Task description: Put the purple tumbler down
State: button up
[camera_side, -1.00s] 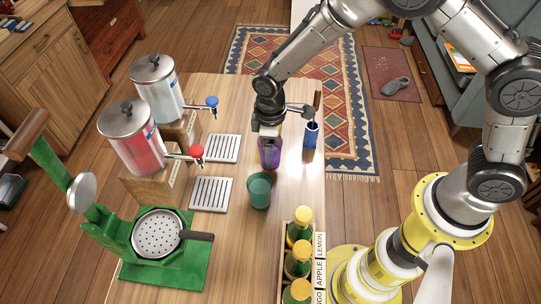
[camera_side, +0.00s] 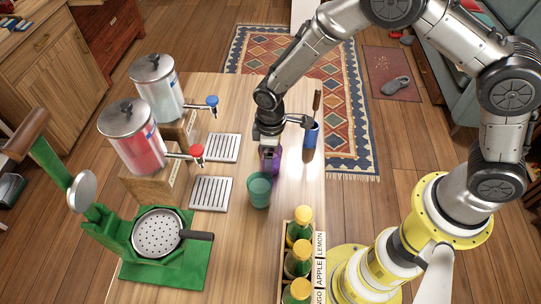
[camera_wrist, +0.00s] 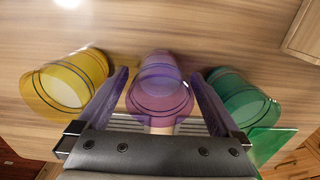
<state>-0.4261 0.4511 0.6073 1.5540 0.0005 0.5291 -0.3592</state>
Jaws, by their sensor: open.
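The purple tumbler (camera_side: 276,165) is see-through and appears to stand upright on the wooden table, partly hidden by my gripper in the side view. In the wrist view the purple tumbler (camera_wrist: 160,88) sits between my two fingers. My gripper (camera_wrist: 159,75) is open, with a finger on either side of the tumbler. I cannot tell whether either finger touches it. In the side view my gripper (camera_side: 269,150) points down over the tumbler.
A green tumbler (camera_side: 259,190) stands just in front; a yellow tumbler (camera_wrist: 66,86) shows left in the wrist view. A blue cup (camera_side: 311,135) is close right. Drip trays (camera_side: 211,194), dispensers (camera_side: 130,140), a green press (camera_side: 155,262) and bottles (camera_side: 299,224) surround the area.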

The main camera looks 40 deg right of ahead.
notch_tip(320, 180, up, 12)
jog(key=shift+r, duration=0.25)
dwell(0.3)
jog(key=s+d+r+m+t, duration=0.2)
jog(key=s+d+r+m, duration=0.1)
jog(key=s+d+r, duration=0.4)
jog(key=s+d+r+m+t, duration=0.25)
jog(key=s+d+r, duration=0.4)
jog(key=r, duration=0.35)
jog(key=s+d+m+t, duration=0.1)
jog(key=s+d+m, duration=0.2)
jog(key=s, duration=0.6)
jog(key=shift+d, duration=0.6)
jog(key=shift+r+m, duration=0.15)
jog(key=shift+m, duration=0.1)
